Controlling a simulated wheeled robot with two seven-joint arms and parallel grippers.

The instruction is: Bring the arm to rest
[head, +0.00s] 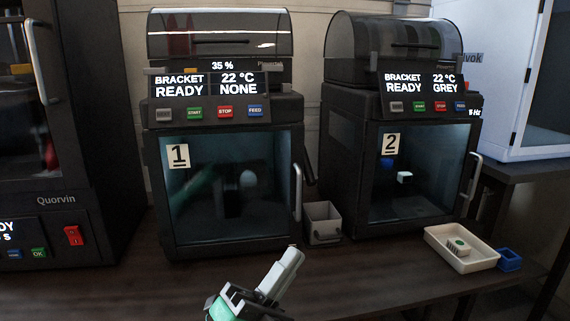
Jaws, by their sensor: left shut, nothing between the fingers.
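My left gripper (283,272) shows at the bottom middle of the head view, above the front of the dark bench. Its light grey fingers are together and point up and to the right, with nothing between them. It is apart from the printers and the bin behind it. My right gripper is not in the view.
Printer 1 (180,222) and printer 2 (345,190) stand on the bench (365,275), doors closed. A small grey bin (323,224) sits between them. A cream tray (463,261) and a blue box (509,260) lie at right. A dark Quorvin machine (90,160) stands at left.

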